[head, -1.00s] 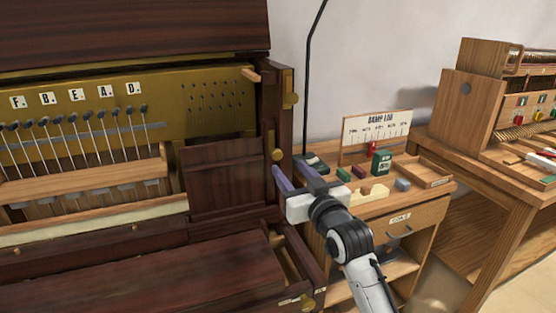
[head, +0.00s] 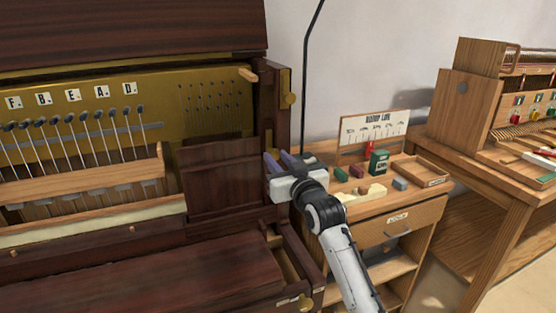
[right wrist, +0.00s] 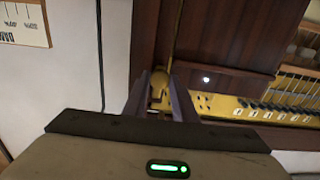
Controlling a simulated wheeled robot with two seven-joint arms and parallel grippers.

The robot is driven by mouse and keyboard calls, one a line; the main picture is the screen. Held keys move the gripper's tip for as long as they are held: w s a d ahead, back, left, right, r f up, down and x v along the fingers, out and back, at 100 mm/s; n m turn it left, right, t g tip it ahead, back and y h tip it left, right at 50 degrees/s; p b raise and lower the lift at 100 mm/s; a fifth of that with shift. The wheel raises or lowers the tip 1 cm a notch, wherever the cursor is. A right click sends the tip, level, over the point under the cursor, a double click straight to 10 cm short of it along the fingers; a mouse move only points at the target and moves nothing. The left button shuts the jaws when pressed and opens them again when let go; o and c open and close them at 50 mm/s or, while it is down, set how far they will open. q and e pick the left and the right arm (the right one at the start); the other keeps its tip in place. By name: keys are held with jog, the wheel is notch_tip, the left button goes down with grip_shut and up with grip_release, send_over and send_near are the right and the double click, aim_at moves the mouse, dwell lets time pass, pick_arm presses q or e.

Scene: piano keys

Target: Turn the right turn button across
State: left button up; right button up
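A brass button with a rounded end (right wrist: 160,78) shows in the right wrist view, on the dark wooden side post of the piano. I take it for the right turn button. My right gripper (head: 282,163) is at this post in the head view, its two purple-grey fingers pointing at the piano. In the right wrist view the fingers (right wrist: 160,98) are apart, with the button between or just beyond their tips. I cannot tell whether they touch it. In the head view the gripper hides the button. My left gripper is not in view.
A small bench (head: 390,213) with blocks and a green box (head: 378,162) stands to the right. A thin black stand (head: 306,75) rises behind.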

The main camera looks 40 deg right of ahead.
jog(key=shift+c, duration=0.5)
jog(key=shift+r+n+p, duration=0.15)
jog(key=shift+n+p, duration=0.55)
jog(key=shift+p, duration=0.05)
jog(key=shift+n+p, duration=0.65)
jog(key=shift+n, duration=0.05)
jog(key=n+p, duration=0.2)
jog(key=shift+n, duration=0.3)
jog(key=shift+n+p, duration=0.55)
jog(key=shift+n, duration=0.45)
jog(key=n+p, duration=0.2)
jog(key=n, duration=0.3)
jog(key=n+p, duration=0.1)
jog(key=n, duration=0.4)
jog(key=shift+n+p, duration=0.3)
